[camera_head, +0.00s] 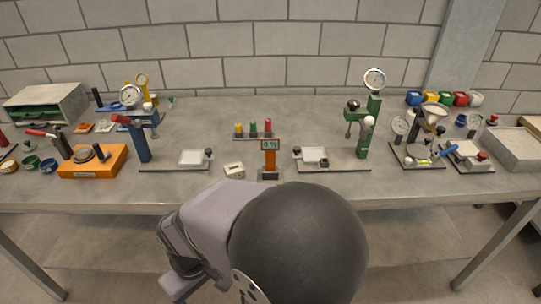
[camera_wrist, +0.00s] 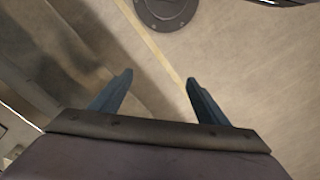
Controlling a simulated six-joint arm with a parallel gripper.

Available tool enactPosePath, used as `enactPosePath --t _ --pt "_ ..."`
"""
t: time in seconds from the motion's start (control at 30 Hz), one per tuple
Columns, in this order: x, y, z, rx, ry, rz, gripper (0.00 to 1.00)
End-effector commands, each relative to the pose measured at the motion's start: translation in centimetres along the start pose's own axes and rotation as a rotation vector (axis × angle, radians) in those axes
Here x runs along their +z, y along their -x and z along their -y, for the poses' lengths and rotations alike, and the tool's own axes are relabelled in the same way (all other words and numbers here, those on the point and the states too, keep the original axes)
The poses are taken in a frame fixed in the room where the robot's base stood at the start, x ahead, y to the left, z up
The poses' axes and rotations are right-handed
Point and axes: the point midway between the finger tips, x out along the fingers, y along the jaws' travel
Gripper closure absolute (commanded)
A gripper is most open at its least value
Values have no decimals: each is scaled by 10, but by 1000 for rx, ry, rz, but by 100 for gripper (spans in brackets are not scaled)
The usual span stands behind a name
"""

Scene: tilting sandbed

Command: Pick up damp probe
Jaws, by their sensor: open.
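An upright orange device (camera_head: 269,158) with a small lit display reading what looks like 0 % stands near the front middle of the bench; it looks most like the damp probe, though no label confirms this. My gripper (camera_wrist: 156,85) is open in the wrist view, with two blue fingers apart and nothing between them. It is over bare floor or ground in that view, with a dark round disc (camera_wrist: 167,10) beyond the fingertips. The orange device cannot be made out in the wrist view. In the head view my arm is in front of the bench, and its fingers are not clearly visible.
A small white block (camera_head: 234,171) sits just left of the orange device. A rack of coloured pegs (camera_head: 253,130) stands behind it. A blue press stand (camera_head: 141,141) is left, a green gauge stand (camera_head: 366,130) right. The bench's front edge (camera_head: 200,197) lies near my arm.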

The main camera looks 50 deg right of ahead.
Motion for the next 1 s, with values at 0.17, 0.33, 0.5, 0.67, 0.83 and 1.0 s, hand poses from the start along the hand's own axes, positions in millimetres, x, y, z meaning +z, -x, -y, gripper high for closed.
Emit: enactPosePath --t 0.17,0.33,0.5,0.67,0.83,1.0 --pt "0 2 -5 0 -23 0 31" --pt "7 3 -29 -2 -135 30 31" --pt "26 -4 -69 -21 -343 122 31" --pt "3 2 -141 -32 -576 106 31" --pt "-39 18 -245 1 -759 -7 31" --pt "-90 48 -323 62 -805 -155 31"
